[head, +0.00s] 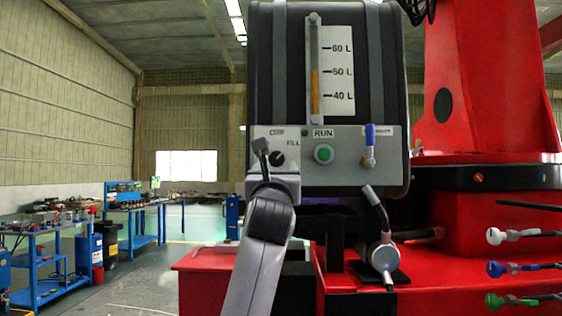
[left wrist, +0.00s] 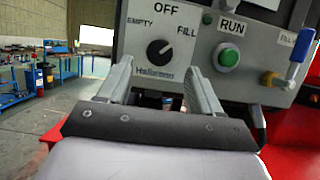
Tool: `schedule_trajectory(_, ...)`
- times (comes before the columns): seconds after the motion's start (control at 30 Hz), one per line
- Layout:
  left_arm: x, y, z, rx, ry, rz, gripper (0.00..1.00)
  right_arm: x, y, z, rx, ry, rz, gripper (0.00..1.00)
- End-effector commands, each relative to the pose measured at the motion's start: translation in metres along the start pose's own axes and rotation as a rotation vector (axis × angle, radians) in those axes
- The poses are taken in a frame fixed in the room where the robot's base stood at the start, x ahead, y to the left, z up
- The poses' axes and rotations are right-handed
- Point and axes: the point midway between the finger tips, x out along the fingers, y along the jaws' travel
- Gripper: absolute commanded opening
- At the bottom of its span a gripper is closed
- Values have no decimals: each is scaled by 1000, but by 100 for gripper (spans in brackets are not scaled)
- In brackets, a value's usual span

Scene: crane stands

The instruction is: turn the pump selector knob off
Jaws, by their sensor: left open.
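The pump selector knob (head: 277,158) is a small round black knob on the grey panel (head: 345,170) below the tank. In the left wrist view the knob (left wrist: 160,52) sits among the labels EMPTY, OFF and FILL. Its white line appears to point up and right, toward FILL. My left gripper (head: 263,155) is in front of the panel at the knob's lower left in the head view, partly covering the labels. In the left wrist view my left gripper (left wrist: 160,72) is open and empty, its fingers below and either side of the knob, apart from it. My right gripper is not in view.
Right of the knob are a green RUN button (head: 324,153) and a blue-handled valve (head: 370,145). A grey lever fitting (head: 382,255) stands lower on the red base. Coloured hose ends (head: 497,269) are at right. Workbenches (head: 40,260) stand far left.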

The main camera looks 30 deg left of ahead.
Motion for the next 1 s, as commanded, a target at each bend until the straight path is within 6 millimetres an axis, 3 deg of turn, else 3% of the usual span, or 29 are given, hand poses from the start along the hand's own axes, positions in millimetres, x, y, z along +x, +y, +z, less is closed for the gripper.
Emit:
schedule_trajectory(0.2,30,1,2,4,1,2,65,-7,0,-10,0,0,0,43)
schedule_trajectory(0.4,47,1,2,3,-1,1,65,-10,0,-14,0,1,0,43)
schedule_trajectory(0.83,53,0,0,3,-1,1,65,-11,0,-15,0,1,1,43)
schedule_trajectory(1.0,53,1,0,3,-1,1,9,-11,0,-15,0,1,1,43)
